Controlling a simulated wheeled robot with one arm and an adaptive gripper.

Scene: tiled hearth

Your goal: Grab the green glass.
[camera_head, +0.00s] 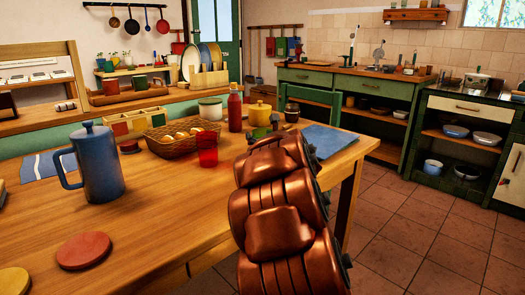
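A small green glass-like shape (261,132) shows on the wooden table, just beyond the upper end of my arm. Its lower part is hidden by the arm, so I cannot tell its full form. My copper-coloured arm rises from the bottom of the view over the table's right edge. My gripper (267,142) is at the arm's far end, mostly hidden by the arm's own links. Its fingers do not show clearly, and I cannot tell whether it touches the green shape.
A red glass (207,149), a wicker basket (172,150), a red bottle (235,109) and a yellow pot (260,114) stand left of and behind the green shape. A blue pitcher (98,165) stands further left. A blue cloth (329,139) lies right. A green chair (318,97) stands behind.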

